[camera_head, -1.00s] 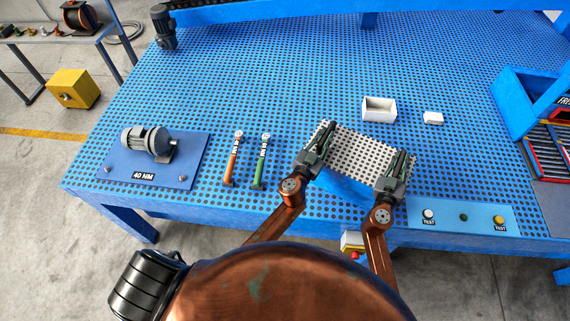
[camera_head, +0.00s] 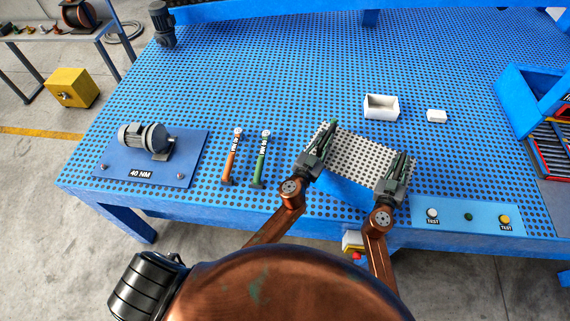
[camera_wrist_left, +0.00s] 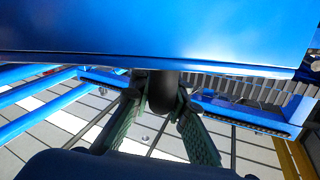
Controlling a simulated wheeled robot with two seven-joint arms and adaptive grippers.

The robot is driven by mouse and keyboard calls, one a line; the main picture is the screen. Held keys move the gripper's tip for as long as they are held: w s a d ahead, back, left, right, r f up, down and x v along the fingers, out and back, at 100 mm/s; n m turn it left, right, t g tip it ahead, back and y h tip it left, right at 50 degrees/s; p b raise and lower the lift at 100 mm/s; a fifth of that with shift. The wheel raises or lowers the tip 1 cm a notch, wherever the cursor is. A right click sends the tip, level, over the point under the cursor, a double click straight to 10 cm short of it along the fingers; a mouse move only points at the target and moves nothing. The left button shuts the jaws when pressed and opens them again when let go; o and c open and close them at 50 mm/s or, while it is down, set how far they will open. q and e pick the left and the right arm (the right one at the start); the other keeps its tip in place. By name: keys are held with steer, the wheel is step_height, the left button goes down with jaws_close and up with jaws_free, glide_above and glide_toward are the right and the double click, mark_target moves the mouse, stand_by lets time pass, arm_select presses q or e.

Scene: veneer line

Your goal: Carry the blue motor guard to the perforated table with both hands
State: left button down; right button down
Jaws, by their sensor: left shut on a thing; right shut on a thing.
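The motor guard has a blue front face (camera_head: 345,192) and a pale perforated top, and it is above the front edge of the blue perforated table (camera_head: 330,70). My left gripper (camera_head: 321,145) is shut on its left end. My right gripper (camera_head: 398,172) is shut on its right end. I cannot tell whether the guard's underside touches the table. In the left wrist view the guard's smooth blue face (camera_wrist_left: 160,30) fills the top, with the left gripper's green fingers (camera_wrist_left: 160,115) below it.
A grey motor (camera_head: 146,138) on a blue plate and orange (camera_head: 232,158) and green (camera_head: 262,160) wrenches lie to the left.

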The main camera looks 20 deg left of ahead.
mark_target(318, 152)
arm_select(q)
steer(key=shift+d+f+b, duration=0.1)
steer(key=shift+f+b, duration=0.5)
steer(key=shift+f, duration=0.1)
arm_select(e)
steer(key=shift+d+f, duration=0.1)
steer(key=shift+f, duration=0.5)
arm_select(q)
steer(key=c, duration=1.8)
jaws_free()
steer(key=shift+r, duration=0.1)
steer(key=shift+c, duration=0.2)
arm_select(e)
steer(key=c, duration=1.8)
jaws_free()
steer(key=shift+c, duration=0.2)
arm_select(q)
steer(key=shift+s, duration=0.15)
